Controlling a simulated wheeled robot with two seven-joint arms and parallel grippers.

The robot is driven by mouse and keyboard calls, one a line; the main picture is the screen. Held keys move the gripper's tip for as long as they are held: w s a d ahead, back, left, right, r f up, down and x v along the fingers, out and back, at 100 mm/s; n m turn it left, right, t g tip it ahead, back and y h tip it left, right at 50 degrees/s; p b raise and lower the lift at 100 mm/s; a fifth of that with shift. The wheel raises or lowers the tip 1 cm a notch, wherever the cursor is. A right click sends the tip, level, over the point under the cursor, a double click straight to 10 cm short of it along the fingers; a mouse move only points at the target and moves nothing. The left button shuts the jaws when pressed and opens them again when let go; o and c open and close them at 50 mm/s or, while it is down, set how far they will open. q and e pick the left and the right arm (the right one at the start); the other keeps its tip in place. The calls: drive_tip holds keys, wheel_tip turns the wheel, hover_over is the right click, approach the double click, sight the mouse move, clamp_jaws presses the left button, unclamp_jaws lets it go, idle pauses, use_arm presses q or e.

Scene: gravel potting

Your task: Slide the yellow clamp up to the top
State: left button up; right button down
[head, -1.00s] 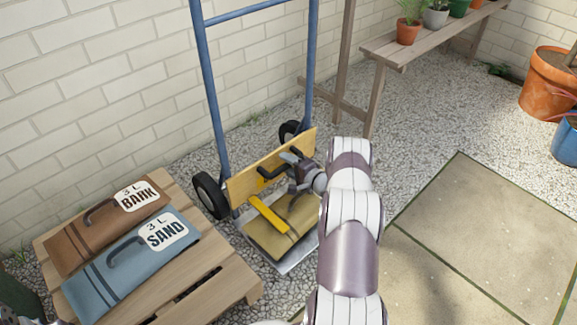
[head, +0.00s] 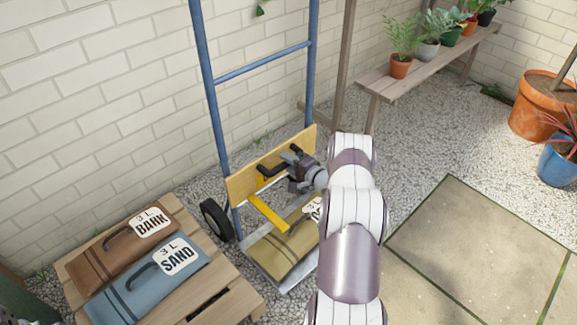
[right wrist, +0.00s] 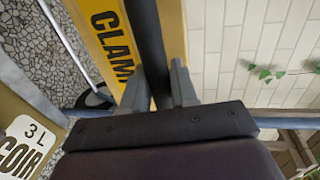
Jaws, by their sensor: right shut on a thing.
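The yellow clamp (head: 242,184) is a board across the two blue rails of the hand truck (head: 213,110), with a yellow arm (head: 268,214) reaching forward. It sits low on the rails, below the blue crossbar. My right gripper (head: 300,172) is shut on the clamp's black handle (head: 270,171). In the right wrist view the handle (right wrist: 148,45) runs between my fingers (right wrist: 157,88), beside the clamp's lettered face (right wrist: 108,40). The coir bag (head: 282,252) lies on the truck's plate below the arm, apart from it. My left gripper is not clearly seen.
A wooden pallet (head: 232,302) with the bark bag (head: 118,250) and sand bag (head: 150,285) stands to the left. A brick wall (head: 100,90) is behind the truck. A plant bench (head: 385,85) stands at the back right. The rails above the clamp look clear.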

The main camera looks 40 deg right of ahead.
wheel_tip(320, 180, up, 26)
drive_tip(key=p, duration=1.8)
drive_tip(key=shift+d+p, duration=0.15)
drive_tip(key=shift+p, duration=0.2)
drive_tip(key=shift+w, duration=0.1)
drive_tip(key=c, duration=1)
unclamp_jaws()
drive_tip(key=shift+f, duration=0.1)
drive_tip(key=p+v, duration=0.2)
drive_tip(key=v, duration=1.1)
drive_tip(key=shift+p, duration=0.35)
